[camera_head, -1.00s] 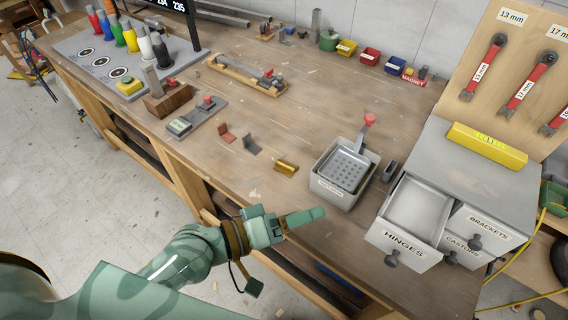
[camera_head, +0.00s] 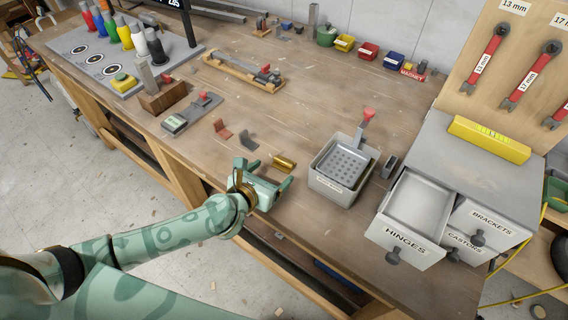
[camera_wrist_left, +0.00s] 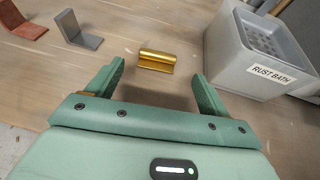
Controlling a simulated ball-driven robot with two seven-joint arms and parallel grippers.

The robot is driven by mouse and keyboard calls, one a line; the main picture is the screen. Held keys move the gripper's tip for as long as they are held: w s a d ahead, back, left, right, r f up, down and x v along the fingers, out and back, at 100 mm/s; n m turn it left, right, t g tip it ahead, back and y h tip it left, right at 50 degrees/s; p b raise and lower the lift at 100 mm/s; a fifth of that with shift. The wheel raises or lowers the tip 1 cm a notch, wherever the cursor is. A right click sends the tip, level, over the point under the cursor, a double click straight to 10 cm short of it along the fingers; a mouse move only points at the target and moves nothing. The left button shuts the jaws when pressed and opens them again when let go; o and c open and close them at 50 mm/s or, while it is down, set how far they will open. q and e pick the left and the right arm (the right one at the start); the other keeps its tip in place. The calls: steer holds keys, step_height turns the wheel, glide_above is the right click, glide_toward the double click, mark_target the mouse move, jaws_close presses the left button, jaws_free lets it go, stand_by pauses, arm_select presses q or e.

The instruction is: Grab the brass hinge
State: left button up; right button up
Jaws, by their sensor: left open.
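The brass hinge (camera_head: 284,162) lies on the workbench (camera_head: 300,100), left of the grey rust bath bin. In the left wrist view the hinge (camera_wrist_left: 156,60) is gold and lies just beyond the fingertips, between their lines. My left gripper (camera_head: 264,172) is open and empty at the front edge of the bench, close to the hinge and apart from it. Its two green fingers also show in the left wrist view (camera_wrist_left: 158,78). My right gripper is not in view.
The rust bath bin (camera_wrist_left: 257,55) stands right of the hinge. A rust-red bracket (camera_head: 222,129) and a grey bracket (camera_head: 248,140) stand to its left. An open drawer labelled HINGES (camera_head: 404,243) is at the right. Bare bench lies behind the hinge.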

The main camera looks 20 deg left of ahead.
mark_target(282, 162)
arm_select(q)
steer(key=b+x, duration=0.1)
steer(key=x, duration=0.5)
steer(key=shift+w+b, duration=0.3)
steer(key=c, duration=1.1)
